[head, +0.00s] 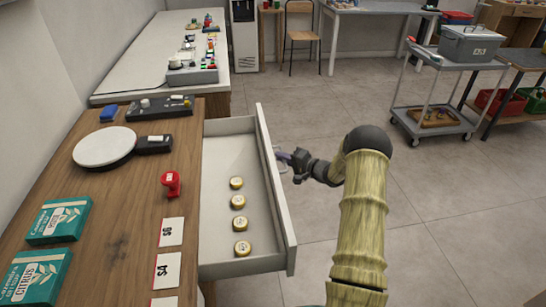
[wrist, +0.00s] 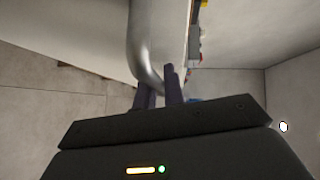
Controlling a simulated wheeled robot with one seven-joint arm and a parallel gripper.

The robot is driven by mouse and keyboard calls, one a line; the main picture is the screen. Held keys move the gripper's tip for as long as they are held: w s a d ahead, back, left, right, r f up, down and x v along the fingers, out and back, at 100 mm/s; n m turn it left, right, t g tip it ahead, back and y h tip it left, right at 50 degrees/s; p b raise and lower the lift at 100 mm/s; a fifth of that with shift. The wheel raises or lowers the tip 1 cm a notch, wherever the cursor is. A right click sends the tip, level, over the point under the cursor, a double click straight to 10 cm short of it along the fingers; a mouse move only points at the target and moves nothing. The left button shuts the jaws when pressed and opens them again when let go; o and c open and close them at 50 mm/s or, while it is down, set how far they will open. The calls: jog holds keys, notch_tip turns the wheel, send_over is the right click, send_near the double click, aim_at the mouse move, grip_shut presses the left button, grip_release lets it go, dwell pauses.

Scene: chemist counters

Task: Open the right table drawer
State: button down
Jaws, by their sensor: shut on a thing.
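The table drawer (head: 278,195) is pulled well out from the right side of the wooden table, and its white inside shows. Several small round gold-lidded items stand in a row on the drawer floor. My gripper (head: 285,160) is at the outer face of the drawer front, near its middle. In the wrist view, the drawer's curved metal handle (wrist: 143,45) runs down to my gripper's dark fingers (wrist: 160,88). The fingers are shut on the handle. In the head view, the handle is mostly hidden by the gripper.
The wooden tabletop (head: 125,205) holds a round white plate device (head: 104,146), a red stamp (head: 171,184), price cards and green boxes (head: 58,221). A grey cart (head: 448,120) stands at the back right. The tiled floor between drawer and cart is clear.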

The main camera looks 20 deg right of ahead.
jog(key=shift+s+d+f, duration=0.1)
jog(key=shift+d+f, duration=0.05)
jog(key=shift+f, duration=0.1)
jog(key=c, duration=1.8)
grip_release()
jog(key=shift+o, duration=0.2)
jog(key=shift+r, duration=0.15)
jog(key=v, duration=1.7)
jog(key=shift+s, duration=0.2)
